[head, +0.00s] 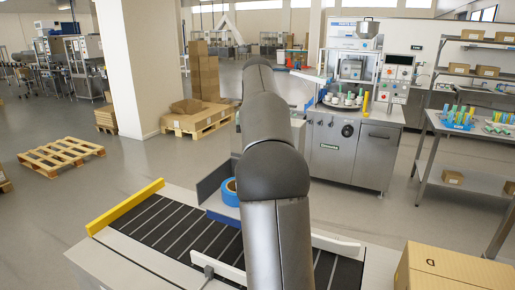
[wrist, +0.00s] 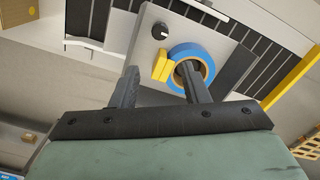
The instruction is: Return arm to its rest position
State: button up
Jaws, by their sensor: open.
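A small yellow piece (wrist: 162,64) lies beside the roll. In the head view my arm rises through the middle of the picture and my gripper cannot be made out. The blue roll (head: 229,193) also shows there, left of my arm, in a grey open tray (head: 211,182) at the conveyor.
A black slatted conveyor (head: 160,222) with a yellow end rail (head: 125,207) lies in front. A steel filling machine (head: 350,150) with small cups stands behind right. A cardboard box (head: 450,272) is at the lower right, a shelf rack (head: 470,140) behind it. Floor at left is mostly clear.

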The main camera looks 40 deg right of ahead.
dwell(0.5)
jog(key=s+a+f+n, duration=0.2)
jog(key=s+a+f, duration=0.2)
jog(key=a, duration=0.4)
jog(key=s+a+f+n, duration=0.1)
jog(key=s+a+f, duration=0.3)
jog(key=a, duration=0.5)
jog(key=s+a+f+n, duration=0.2)
jog(key=s+a+f, duration=0.25)
jog(key=a, duration=0.35)
jog(key=s+a+f+n, duration=0.2)
jog(key=s+a+f, duration=0.4)
jog(key=s, duration=0.5)
notch_tip(320, 180, down, 2)
jog(key=shift+s+f+n+t, duration=0.25)
jog(key=shift+s+n+t, duration=0.05)
jog(key=shift+s+t, duration=0.1)
jog(key=shift+a, duration=0.1)
